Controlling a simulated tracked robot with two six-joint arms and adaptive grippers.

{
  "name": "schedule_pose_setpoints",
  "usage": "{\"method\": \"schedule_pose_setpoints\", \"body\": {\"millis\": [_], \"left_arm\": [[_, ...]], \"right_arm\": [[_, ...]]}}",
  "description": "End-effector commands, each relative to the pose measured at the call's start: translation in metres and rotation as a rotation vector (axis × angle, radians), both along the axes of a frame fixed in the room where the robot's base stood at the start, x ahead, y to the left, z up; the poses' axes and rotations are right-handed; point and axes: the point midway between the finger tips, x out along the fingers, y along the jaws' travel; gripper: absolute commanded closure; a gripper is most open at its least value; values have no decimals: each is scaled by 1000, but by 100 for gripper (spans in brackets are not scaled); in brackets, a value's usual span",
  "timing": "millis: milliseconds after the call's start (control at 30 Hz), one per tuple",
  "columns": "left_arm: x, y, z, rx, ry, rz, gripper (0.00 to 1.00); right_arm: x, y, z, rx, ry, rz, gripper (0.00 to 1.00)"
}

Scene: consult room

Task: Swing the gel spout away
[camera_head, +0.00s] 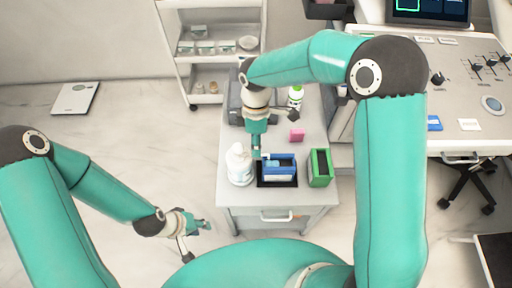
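A white pump bottle (239,168), which I take to be the gel bottle, stands upright on the small grey cabinet (228,195). Its top and spout are small and lie beside my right gripper, so the spout's direction is hard to make out. My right gripper (258,148) reaches down from above, its tip just right of the bottle's top and above the back of a blue box. I cannot tell whether it touches the spout. My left gripper (196,234) is empty over the floor, left of the cabinet. The opening of both grippers is unclear at this size.
The blue box (279,170) sits in a black tray right of the bottle. A green box (320,168) is further right. A pink block (297,134) and a green-and-white bottle (295,97) stand behind. A white shelf cart (217,48) and a console (470,98) flank the cabinet.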

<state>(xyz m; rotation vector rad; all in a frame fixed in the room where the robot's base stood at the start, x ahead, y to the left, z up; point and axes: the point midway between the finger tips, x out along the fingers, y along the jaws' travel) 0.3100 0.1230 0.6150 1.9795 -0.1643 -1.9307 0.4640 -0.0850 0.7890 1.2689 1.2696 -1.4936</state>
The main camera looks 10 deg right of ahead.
Motion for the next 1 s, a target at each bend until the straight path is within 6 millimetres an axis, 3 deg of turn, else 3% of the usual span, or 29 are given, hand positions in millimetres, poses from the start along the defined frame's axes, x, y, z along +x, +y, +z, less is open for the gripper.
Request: {"method": "schedule_pose_setpoints", "body": {"millis": [200, 533, 733, 1000], "left_arm": [[0, 0, 0, 0, 0, 0, 66], [0, 0, 0, 0, 0, 0, 66], [0, 0, 0, 0, 0, 0, 66], [0, 0, 0, 0, 0, 0, 66]], "right_arm": [[-4, -1, -20, -1, 1, -1, 66], [-5, 0, -23, 0, 0, -2, 66], [-4, 0, -23, 0, 0, -2, 98], [-4, 0, -23, 0, -2, -2, 100]]}}
